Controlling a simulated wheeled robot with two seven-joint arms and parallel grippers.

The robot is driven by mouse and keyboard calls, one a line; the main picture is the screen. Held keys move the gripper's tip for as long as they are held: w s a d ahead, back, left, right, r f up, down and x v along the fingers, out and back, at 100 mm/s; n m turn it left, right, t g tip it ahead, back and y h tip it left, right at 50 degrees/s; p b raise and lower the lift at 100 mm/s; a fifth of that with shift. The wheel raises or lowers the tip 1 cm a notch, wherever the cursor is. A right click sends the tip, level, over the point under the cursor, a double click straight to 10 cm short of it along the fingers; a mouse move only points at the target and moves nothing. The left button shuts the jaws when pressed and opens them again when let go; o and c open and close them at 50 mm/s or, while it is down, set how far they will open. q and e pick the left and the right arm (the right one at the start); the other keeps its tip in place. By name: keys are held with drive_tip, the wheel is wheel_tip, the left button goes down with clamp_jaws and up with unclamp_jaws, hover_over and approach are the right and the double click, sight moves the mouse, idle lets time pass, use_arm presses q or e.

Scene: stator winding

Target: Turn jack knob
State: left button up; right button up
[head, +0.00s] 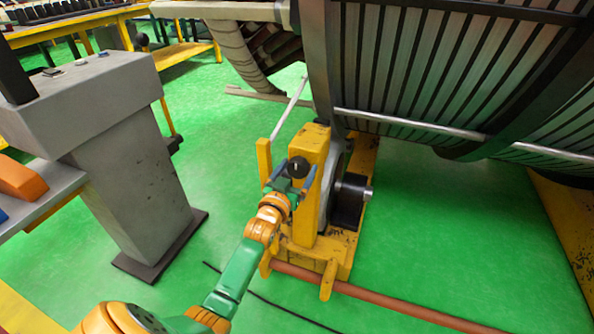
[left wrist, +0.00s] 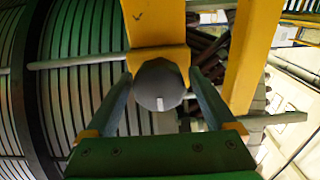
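The jack knob (head: 298,167) is a dark round knob on the upper part of the yellow jack (head: 313,148). In the left wrist view the knob (left wrist: 158,85) looks grey, with a short white mark at its lower edge. My left gripper (head: 291,177) is at the knob, with one finger on either side. In the left wrist view the left gripper (left wrist: 160,78) is open, and narrow gaps seem to show between the fingers and the knob. Whether the fingertips reach past the knob is hard to tell. My right gripper is in neither view.
The large slatted stator (head: 430,70) rises behind and right of the jack. A grey pedestal (head: 135,170) stands at the left. A reddish-brown pipe (head: 390,303) and a black cable (head: 275,303) lie near the jack's foot. Green floor (head: 450,230) is clear at the right.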

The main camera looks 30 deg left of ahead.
use_arm(q)
drive_tip(key=c, duration=1.1)
drive_tip(key=shift+o, duration=0.2)
